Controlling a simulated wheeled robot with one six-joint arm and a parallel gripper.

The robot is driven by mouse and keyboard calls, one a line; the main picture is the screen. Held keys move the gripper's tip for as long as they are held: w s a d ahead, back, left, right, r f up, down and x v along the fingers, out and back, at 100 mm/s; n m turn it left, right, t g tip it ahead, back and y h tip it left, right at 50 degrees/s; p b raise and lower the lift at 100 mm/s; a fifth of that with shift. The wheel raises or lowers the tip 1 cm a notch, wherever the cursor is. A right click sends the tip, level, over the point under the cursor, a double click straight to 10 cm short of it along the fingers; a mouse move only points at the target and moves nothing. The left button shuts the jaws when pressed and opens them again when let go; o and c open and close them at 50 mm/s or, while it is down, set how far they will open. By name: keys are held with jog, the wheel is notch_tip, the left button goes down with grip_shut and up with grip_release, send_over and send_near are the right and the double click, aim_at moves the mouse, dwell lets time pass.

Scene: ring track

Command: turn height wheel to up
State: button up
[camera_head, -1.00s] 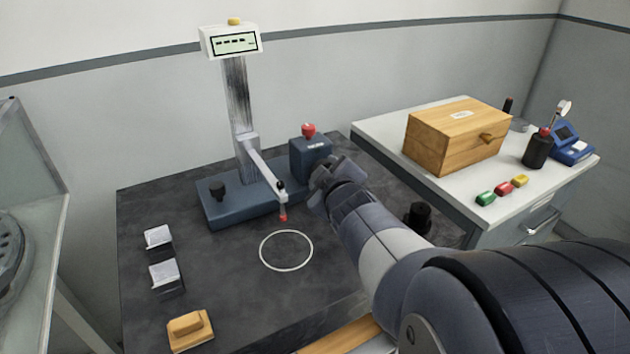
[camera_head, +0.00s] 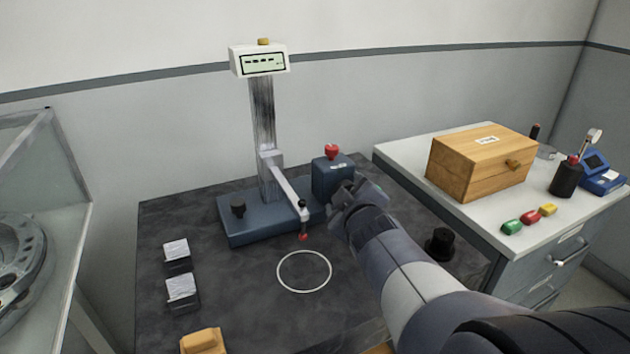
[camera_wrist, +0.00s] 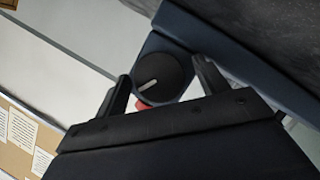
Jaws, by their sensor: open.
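A dark round wheel (camera_wrist: 165,78) with a white pointer line sits on a face of a blue housing in the wrist view. I take it to be the height wheel. My gripper (camera_wrist: 162,68) is open, with one black finger on each side of the wheel; whether they touch it I cannot tell. In the head view my gripper (camera_head: 356,203) is at the right side of the blue block (camera_head: 328,180), which has a red button (camera_head: 331,151) on top. The wheel is hidden there. The gauge stand's display (camera_head: 263,63) shows dashes.
The stand's base (camera_head: 260,222) bears a black knob (camera_head: 238,206) and a probe arm above a white ring (camera_head: 304,271) on the dark table. Two small blocks (camera_head: 180,287) lie at left. A wooden box (camera_head: 480,165) is on the right cabinet. A black cylinder (camera_head: 440,243) stands behind my arm.

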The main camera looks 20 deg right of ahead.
jog(key=shift+s+a+r+p, duration=0.1)
jog(key=shift+s+r+p, duration=0.2)
jog(key=shift+s+p, duration=0.15)
jog(key=p+v, duration=0.7)
jog(key=v, duration=0.2)
jog(key=shift+s, duration=0.4)
jog(key=shift+a, duration=0.15)
